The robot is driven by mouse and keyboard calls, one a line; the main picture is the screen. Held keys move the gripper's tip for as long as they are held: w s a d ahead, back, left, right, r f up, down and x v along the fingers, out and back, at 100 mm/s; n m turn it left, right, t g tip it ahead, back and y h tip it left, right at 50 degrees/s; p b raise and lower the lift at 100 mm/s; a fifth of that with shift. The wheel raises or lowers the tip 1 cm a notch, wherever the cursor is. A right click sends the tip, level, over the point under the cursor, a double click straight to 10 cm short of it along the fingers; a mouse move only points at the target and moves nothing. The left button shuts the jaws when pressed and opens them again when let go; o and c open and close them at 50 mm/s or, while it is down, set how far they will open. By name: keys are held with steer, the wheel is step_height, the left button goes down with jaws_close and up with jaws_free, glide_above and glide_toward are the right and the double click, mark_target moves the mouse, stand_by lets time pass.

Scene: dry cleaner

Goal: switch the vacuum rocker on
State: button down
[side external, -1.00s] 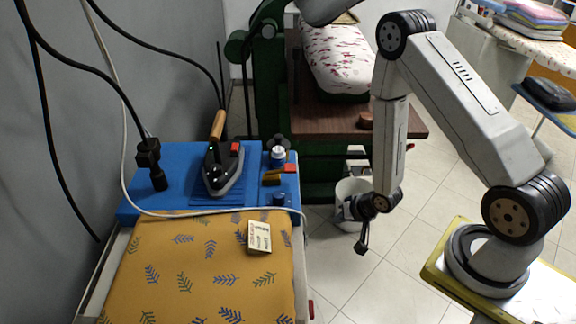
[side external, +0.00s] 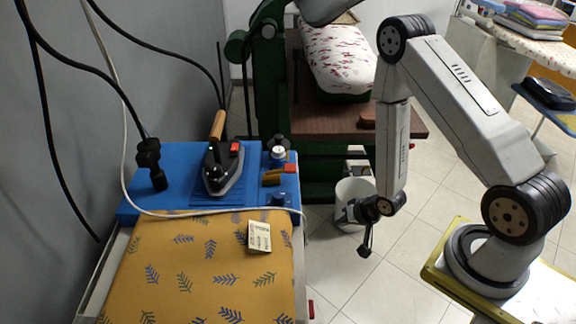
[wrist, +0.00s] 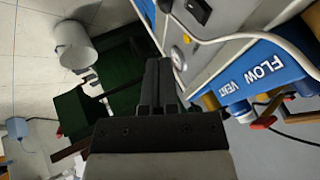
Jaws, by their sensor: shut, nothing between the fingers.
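A black rocker switch (wrist: 198,10) sits on the grey side panel of the ironing table at the top of the wrist view. No label on it is readable, and its on or off position is not clear. That side panel is turned away in the side external view. My gripper (side external: 365,246) hangs to the right of the table, clear of it, above the floor. In the wrist view my gripper (wrist: 158,68) has its fingers together and empty, pointing below and left of the rocker, apart from it.
A pale cable (wrist: 235,40) crosses near the panel, beside a small round gauge (wrist: 187,38). The blue table top (side external: 130,207) carries an iron (side external: 222,172) and several knobs. A white bucket (side external: 350,195) stands behind my gripper. Tiled floor (side external: 385,285) is free in front.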

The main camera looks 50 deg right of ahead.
stand_by(0.3)
steer(key=w+a+f, duration=0.3)
steer(key=w+f, duration=0.5)
steer(key=shift+w+a+f, duration=0.2)
steer(key=shift+w+f, duration=0.05)
steer(key=shift+f, duration=0.05)
stand_by(0.5)
steer(key=shift+w+a+f, duration=0.1)
steer(key=shift+w+a, duration=0.1)
stand_by(0.3)
steer(key=shift+r, duration=0.2)
